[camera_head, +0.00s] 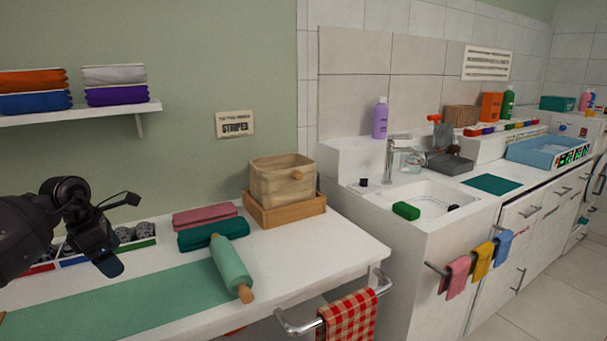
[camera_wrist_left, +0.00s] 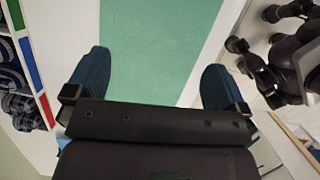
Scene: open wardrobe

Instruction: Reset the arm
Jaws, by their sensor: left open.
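My left gripper (camera_head: 122,233) is at the left of the head view, above the white table with the green mat. Its two fingers are spread apart with nothing between them. In the left wrist view, the two dark blue fingers (camera_wrist_left: 158,75) stand wide apart over the green mat (camera_wrist_left: 160,40) and the white table top. Black jointed parts (camera_wrist_left: 285,60) show at the right edge of the left wrist view; they look like my other arm, but its jaws cannot be made out. My right gripper does not show in the head view.
The table (camera_head: 300,245) holds a green rolling pin (camera_head: 230,267), folded cloths (camera_head: 208,226), a wooden box (camera_head: 281,180) and a divided tray (camera_head: 75,261) of rolled items near my left gripper. A wall shelf (camera_head: 80,113) with towels is above. A sink counter (camera_head: 400,250) stands right.

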